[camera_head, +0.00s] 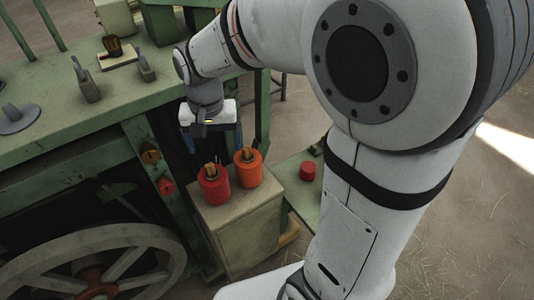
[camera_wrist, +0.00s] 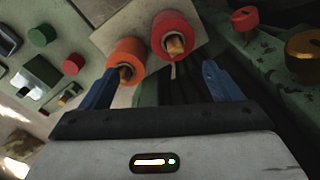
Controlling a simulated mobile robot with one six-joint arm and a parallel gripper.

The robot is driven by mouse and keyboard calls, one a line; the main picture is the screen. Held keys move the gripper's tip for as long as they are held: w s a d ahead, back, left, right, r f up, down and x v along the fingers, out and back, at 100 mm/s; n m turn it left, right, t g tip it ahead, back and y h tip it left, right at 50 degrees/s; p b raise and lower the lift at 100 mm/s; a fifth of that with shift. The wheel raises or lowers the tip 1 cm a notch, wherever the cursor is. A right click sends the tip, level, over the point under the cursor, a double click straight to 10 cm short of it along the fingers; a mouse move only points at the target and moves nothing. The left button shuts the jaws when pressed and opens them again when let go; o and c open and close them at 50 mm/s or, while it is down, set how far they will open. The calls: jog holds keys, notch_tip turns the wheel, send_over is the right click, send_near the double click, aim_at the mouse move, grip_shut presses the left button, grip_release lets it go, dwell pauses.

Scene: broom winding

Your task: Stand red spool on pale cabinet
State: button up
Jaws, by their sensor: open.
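The red spool (camera_head: 213,188) stands upright on top of the pale cabinet (camera_head: 243,238), beside an orange spool (camera_head: 248,170). Both have a wooden core showing at the top. My gripper (camera_head: 214,142) is open and empty, behind and above the spools, near the green machine. In the wrist view the red spool (camera_wrist: 172,32) and the orange spool (camera_wrist: 126,58) lie beyond my blue fingers (camera_wrist: 158,77), apart from them. The pale cabinet's top (camera_wrist: 120,32) shows behind the spools there.
The green bench (camera_head: 60,125) stands at left with metal fittings on it. Brass (camera_head: 150,153) and red (camera_head: 166,186) knobs stick out of its frame near the cabinet. A spoked wheel (camera_head: 90,265) is at lower left. A red cylinder (camera_head: 307,171) sits on a low green surface at right.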

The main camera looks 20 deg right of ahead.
jog(key=s+d+r+n+t, duration=0.2)
jog(key=s+d+r, duration=0.1)
jog(key=s+d, duration=0.8)
jog(key=shift+s+d+r+t, duration=0.25)
jog(key=shift+s+t, duration=0.15)
jog(key=shift+s, duration=0.35)
